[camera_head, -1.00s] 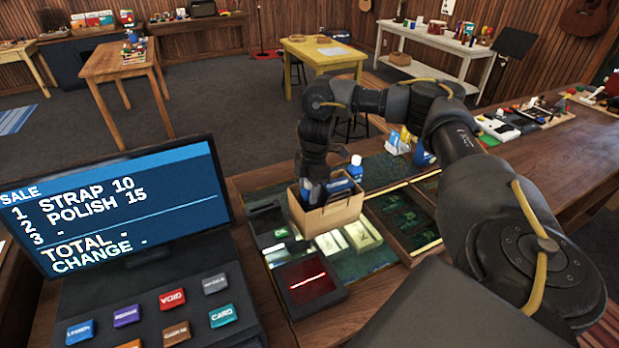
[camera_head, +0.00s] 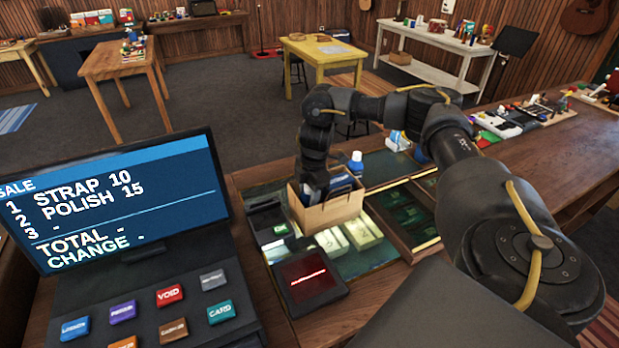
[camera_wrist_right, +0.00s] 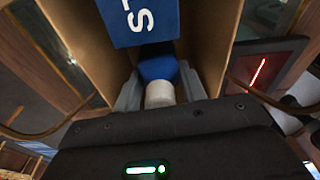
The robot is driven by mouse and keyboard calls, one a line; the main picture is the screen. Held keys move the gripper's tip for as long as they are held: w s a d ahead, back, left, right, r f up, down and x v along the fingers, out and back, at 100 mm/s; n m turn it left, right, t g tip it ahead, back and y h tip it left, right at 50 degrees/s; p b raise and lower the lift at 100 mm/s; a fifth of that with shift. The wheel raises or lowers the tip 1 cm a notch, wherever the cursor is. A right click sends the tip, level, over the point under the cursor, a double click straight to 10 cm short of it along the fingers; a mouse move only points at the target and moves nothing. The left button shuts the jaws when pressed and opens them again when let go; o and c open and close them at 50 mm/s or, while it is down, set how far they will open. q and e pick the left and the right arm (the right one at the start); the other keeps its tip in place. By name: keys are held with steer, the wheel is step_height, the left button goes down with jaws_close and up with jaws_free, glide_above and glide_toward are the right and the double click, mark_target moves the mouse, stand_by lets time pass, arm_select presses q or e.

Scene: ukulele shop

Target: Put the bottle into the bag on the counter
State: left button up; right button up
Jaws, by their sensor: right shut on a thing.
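The open brown paper bag (camera_head: 338,208) stands on the counter's glass display top, beside the register. My right gripper (camera_head: 314,190) reaches down into the bag's mouth, and its fingertips are hidden behind the bag's front wall. In the right wrist view, the right gripper (camera_wrist_right: 160,92) is shut on a blue bottle (camera_wrist_right: 157,67) with a pale cap, between the bag's side walls (camera_wrist_right: 222,45). A blue box with white letters (camera_wrist_right: 140,20) is in the bag just beyond the bottle. My left gripper is out of view.
Another blue bottle with a white cap (camera_head: 356,163) stands just behind the bag. The register screen (camera_head: 115,205) is to the left, and a black scanner pad (camera_head: 310,284) with a red line lies in front. Boxes show under the counter glass (camera_head: 361,231).

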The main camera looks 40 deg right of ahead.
steer(key=o, duration=1.2)
steer(key=r, duration=0.6)
steer(key=d+r, duration=0.1)
steer(key=r, duration=0.2)
steer(key=shift+s+r+p, duration=0.15)
steer(key=shift+r+p, duration=0.15)
steer(key=shift+d+r, duration=0.1)
steer(key=shift+r, duration=0.45)
steer(key=shift+s+d, duration=0.1)
